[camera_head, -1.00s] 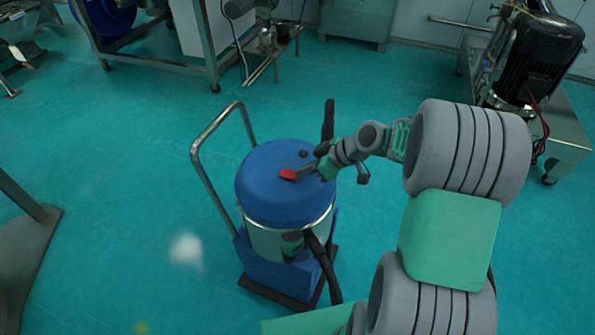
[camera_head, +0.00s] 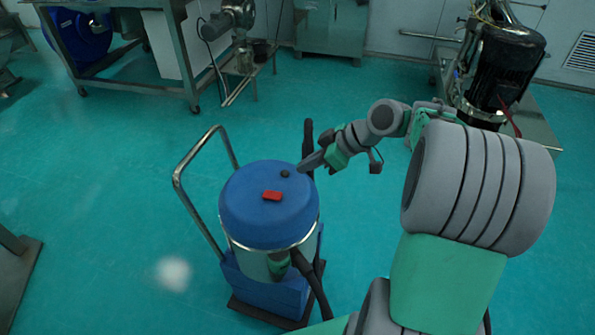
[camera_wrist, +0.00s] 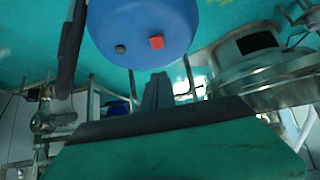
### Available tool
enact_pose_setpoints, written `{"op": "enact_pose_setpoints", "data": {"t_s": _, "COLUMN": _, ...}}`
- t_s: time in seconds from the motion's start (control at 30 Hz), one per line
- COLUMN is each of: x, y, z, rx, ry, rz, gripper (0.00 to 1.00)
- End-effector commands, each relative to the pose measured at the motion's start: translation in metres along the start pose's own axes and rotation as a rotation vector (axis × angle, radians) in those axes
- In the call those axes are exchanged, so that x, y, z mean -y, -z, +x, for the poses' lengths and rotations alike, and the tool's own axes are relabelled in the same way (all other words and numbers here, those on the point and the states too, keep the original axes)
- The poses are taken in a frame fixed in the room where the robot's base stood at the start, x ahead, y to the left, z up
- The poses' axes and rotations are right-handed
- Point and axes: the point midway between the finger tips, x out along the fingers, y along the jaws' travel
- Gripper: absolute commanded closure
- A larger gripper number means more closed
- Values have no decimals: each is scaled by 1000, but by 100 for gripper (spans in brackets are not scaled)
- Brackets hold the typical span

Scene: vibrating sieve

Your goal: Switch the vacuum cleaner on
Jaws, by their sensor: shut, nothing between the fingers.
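The vacuum cleaner (camera_head: 268,215) is a steel drum with a blue lid, standing on a blue wheeled base with a metal push handle. A red switch (camera_head: 271,196) and a small dark knob (camera_head: 285,174) sit on top of the lid. My gripper (camera_head: 303,168) is shut and empty, above the lid's back right edge, apart from the switch. In the wrist view the red switch (camera_wrist: 157,43) and the knob (camera_wrist: 120,48) show on the lid, beyond the shut fingers (camera_wrist: 157,88). Whether the switch is on cannot be told.
A black hose (camera_head: 310,280) hangs at the cleaner's front right. The metal push handle (camera_head: 185,165) rises on its left. A steel table (camera_head: 125,20) stands at the back left and a machine with a dark motor (camera_head: 500,70) at the back right. The green floor around the cleaner is mostly clear.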

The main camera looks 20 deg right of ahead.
Motion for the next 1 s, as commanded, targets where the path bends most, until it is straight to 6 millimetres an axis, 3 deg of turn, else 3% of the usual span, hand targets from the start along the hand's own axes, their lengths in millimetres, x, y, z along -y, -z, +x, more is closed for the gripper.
{"op": "enact_pose_setpoints", "data": {"t_s": 0.37, "x": 6, "y": 3, "z": 1, "rx": 26, "ry": -3, "rz": 24, "gripper": 100}}
{"op": "enact_pose_setpoints", "data": {"t_s": 0.47, "x": 31, "y": 8, "z": 9, "rx": 136, "ry": -39, "rz": 143, "gripper": 100}}
{"op": "enact_pose_setpoints", "data": {"t_s": 0.53, "x": 60, "y": 5, "z": 10, "rx": 244, "ry": -103, "rz": 284, "gripper": 100}}
{"op": "enact_pose_setpoints", "data": {"t_s": 0.7, "x": 125, "y": -30, "z": -10, "rx": 413, "ry": -337, "rz": 648, "gripper": 100}}
{"op": "enact_pose_setpoints", "data": {"t_s": 0.83, "x": 147, "y": -55, "z": -25, "rx": 443, "ry": -454, "rz": 811, "gripper": 100}}
{"op": "enact_pose_setpoints", "data": {"t_s": 1.0, "x": 149, "y": -60, "z": -28, "rx": 447, "ry": -476, "rz": 846, "gripper": 100}}
